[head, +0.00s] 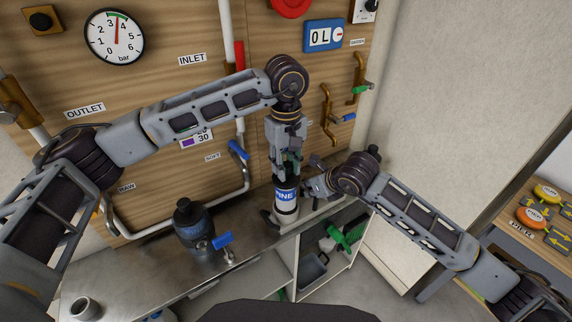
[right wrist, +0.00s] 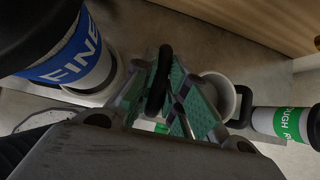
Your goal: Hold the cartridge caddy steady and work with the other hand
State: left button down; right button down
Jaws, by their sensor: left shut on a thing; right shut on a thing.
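A white cartridge with a blue FINE label (head: 286,196) stands on the steel counter, and it fills the upper left of the right wrist view (right wrist: 68,62). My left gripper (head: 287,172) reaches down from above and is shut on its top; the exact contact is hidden. My right gripper (head: 312,187) is beside the cartridge. In the right wrist view its green pads (right wrist: 165,100) are closed around a black upright loop (right wrist: 164,60), which looks like the caddy's handle. A pale round cup (right wrist: 219,92) is beyond the pads. Most of the caddy is hidden.
A dark blue housing (head: 194,229) stands left on the counter, near a blue-handled valve (head: 222,240). A green-labelled ROUGH cartridge (right wrist: 277,124) is at right in the right wrist view. Pipes and valves (head: 240,150) line the wooden panel. An open cabinet (head: 312,270) lies below.

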pick_arm(q)
jog(key=shift+f, duration=2.25)
dwell(0.9)
jog(key=c, duration=1.1)
grip_release()
jog(key=shift+o, duration=0.2)
jog(key=shift+r, duration=0.15)
jog(key=shift+r, duration=5.85)
notch_tip(320, 180, up, 7)
pick_arm(e)
jog(key=c, duration=1.5)
grip_release()
